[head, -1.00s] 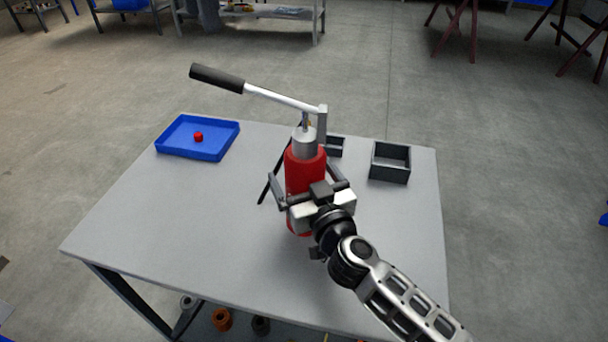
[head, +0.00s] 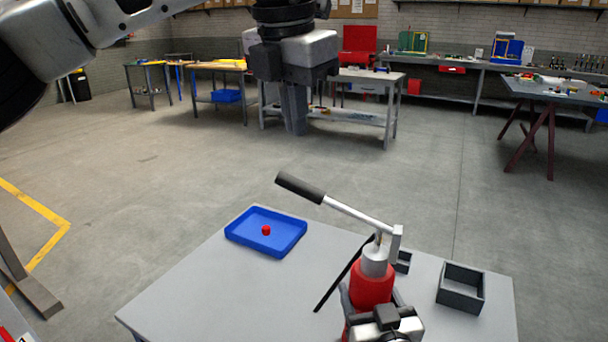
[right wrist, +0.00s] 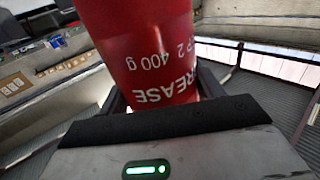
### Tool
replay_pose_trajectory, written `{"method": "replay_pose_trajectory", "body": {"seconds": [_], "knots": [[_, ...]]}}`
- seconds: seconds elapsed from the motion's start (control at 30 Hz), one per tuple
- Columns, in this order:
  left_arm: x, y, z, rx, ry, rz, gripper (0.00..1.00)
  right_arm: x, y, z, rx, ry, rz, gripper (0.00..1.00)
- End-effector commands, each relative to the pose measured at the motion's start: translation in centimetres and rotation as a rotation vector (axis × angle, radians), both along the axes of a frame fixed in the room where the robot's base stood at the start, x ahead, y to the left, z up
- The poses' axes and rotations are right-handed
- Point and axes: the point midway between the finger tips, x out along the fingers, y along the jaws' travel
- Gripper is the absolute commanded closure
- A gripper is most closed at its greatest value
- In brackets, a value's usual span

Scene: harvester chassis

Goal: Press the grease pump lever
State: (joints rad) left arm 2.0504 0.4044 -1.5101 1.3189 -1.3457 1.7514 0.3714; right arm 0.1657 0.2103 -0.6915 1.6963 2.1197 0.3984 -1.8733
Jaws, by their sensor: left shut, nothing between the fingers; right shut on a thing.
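The grease pump (head: 371,285) stands on the table, with a red body, a silver head and a lever. The lever (head: 345,209) slants up to the left and ends in a black grip (head: 300,187). My right gripper (head: 378,328) is shut around the red body, low in the head view. The right wrist view shows the red body (right wrist: 140,45) with white lettering between the fingers. My left gripper (head: 295,125) hangs in the upper middle of the head view, pointing down, fingers together and empty. In the picture it is above the black grip and apart from it.
A blue tray (head: 285,247) with a small red ball (head: 266,230) sits on the grey table (head: 215,290), left of the pump. A dark open box (head: 461,288) stands right of it, and a smaller dark bin (head: 403,262) lies partly behind the pump. Workbenches stand far back.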

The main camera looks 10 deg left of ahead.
Motion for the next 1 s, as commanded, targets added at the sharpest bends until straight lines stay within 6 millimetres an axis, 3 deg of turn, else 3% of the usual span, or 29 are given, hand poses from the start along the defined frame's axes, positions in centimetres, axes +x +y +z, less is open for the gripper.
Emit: {"method": "replay_pose_trajectory", "body": {"seconds": [0.3, 0.6, 0.8, 1.0], "knots": [[0.2, 1.5, 2.1, -0.342, 0.197, 0.838, 1.0, 0.0, 0.0, -0.1, -0.002, 0.002, 0.0, 1.0], [0.4, 3.2, 3.8, -0.527, 0.463, 1.536, 1.0, 0.0, 0.0, -0.1, -0.002, 0.003, 0.0, 1.0], [0.4, 3.9, 4.4, -0.558, 0.567, 1.765, 1.0, -0.1, 0.0, -0.1, -0.003, 0.002, 0.0, 1.0], [0.4, 4.0, 4.5, -0.564, 0.589, 1.814, 1.0, -0.1, 0.0, -0.2, -0.003, 0.002, 0.0, 1.0]]}}
